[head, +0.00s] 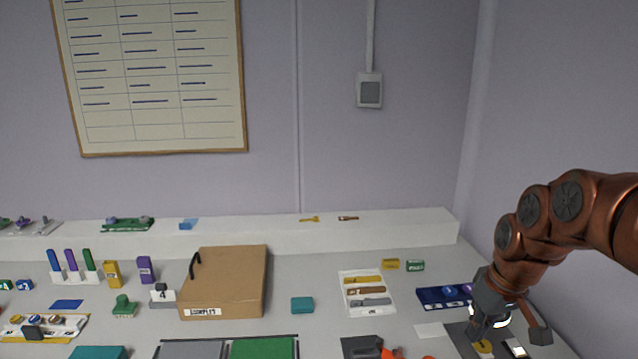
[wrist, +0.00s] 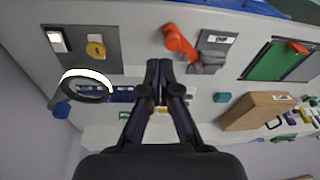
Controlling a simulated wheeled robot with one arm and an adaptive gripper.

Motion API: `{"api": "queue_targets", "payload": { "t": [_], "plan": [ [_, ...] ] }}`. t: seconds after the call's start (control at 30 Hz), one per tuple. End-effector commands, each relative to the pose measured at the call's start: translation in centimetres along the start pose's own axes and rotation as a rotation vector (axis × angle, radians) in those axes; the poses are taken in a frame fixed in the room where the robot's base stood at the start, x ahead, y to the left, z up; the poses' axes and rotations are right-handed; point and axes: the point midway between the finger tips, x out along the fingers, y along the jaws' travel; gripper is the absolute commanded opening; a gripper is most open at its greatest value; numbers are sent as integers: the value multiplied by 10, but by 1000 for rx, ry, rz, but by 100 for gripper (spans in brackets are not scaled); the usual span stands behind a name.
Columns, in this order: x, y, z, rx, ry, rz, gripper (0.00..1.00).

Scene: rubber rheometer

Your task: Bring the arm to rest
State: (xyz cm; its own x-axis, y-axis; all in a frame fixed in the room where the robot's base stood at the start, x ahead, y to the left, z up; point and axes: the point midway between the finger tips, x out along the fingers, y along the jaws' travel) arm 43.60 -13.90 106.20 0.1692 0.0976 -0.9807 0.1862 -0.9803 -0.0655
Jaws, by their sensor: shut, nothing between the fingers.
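My copper-coloured arm reaches in from the right edge of the head view and bends down over the right end of the bench. My gripper (head: 478,333) is dark and points downward there. In the wrist view, my gripper (wrist: 159,66) has its fingers together with nothing between them. Its tips are above the bench, between a dark plate with a yellow disc (wrist: 96,49) and an orange-red handle (wrist: 179,42). I cannot tell the exact height of the tips.
A black-and-white ring (wrist: 88,75) stands close to my gripper. A blue tray (head: 430,297), a white tray with coloured tools (head: 353,307) and a cardboard box (head: 225,283) lie to its left. A wall rises close on the right. The air above the bench's middle is clear.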

Motion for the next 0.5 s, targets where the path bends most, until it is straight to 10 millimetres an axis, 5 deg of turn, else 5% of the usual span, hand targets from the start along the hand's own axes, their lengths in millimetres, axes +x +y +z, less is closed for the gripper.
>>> {"api": "queue_targets", "payload": {
  "t": [0.2,0.5],
  "plan": [
    [3,-90,55,-13,-109,-3,0],
    [17,-158,158,79,-256,36,0]
  ]
}}
